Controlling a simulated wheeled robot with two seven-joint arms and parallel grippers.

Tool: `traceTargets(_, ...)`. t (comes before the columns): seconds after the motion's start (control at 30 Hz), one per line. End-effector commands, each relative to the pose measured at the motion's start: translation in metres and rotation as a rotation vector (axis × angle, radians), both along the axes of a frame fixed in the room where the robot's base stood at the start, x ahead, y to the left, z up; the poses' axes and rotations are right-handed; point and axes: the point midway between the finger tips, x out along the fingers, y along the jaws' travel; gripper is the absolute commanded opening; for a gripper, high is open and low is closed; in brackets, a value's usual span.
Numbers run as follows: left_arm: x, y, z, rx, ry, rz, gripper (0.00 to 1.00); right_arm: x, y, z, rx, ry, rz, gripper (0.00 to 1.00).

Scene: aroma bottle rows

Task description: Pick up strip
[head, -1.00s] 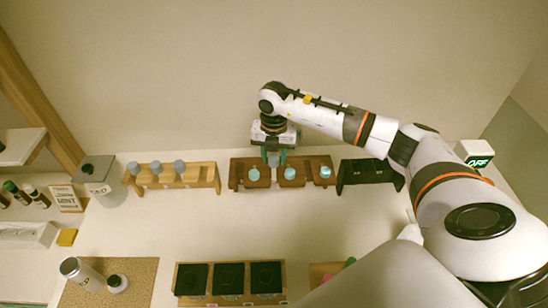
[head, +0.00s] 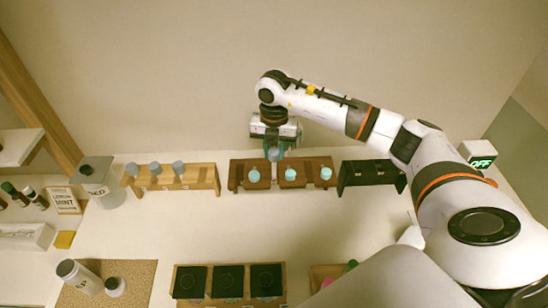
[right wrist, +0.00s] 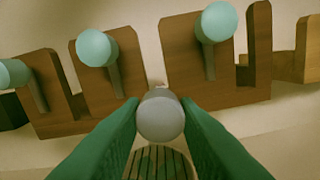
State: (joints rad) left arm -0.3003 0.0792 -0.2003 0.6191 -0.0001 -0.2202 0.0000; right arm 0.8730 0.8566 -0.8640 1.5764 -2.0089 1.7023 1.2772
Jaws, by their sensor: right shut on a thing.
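My right gripper (head: 274,153) is at the back of the table, just above and behind the dark brown rack (head: 308,183). In the right wrist view its green fingers (right wrist: 160,118) are shut on a grey round-topped bottle (right wrist: 159,116). The grey top is between the fingertips; the bottle's lower part is hidden. Teal-topped bottles stand in the rack, and one teal top (right wrist: 98,47) is just beyond the fingers. I cannot pick out a strip for certain in either view. My left gripper is not in view.
A light wood rack (head: 200,178) with three grey-topped bottles is at the left. A black rack (head: 370,178) stands right of the brown one. Black squares on a wooden stand (head: 229,303) are in front. The middle of the table (head: 240,225) is clear.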

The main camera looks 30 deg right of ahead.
Motion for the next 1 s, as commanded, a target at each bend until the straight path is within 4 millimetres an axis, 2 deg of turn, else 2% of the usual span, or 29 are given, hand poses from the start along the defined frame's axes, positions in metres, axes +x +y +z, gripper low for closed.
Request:
traceTargets(0.1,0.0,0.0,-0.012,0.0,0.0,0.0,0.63,0.002,0.0,0.02,0.0,-0.007,0.0,0.13)
traceTargets(0.5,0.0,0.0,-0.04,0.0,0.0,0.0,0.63,0.001,0.001,0.104,0.001,-0.006,0.001,0.13)
traceTargets(0.63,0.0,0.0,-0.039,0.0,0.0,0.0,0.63,0.001,0.0,0.132,-0.001,-0.005,-0.002,0.13)
traceTargets(0.8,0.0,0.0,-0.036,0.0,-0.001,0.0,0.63,0.0,0.0,0.148,-0.001,-0.002,-0.002,0.13)
traceTargets(1.0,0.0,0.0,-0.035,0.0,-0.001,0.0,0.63,0.0,0.0,0.153,0.001,0.001,-0.001,0.13)
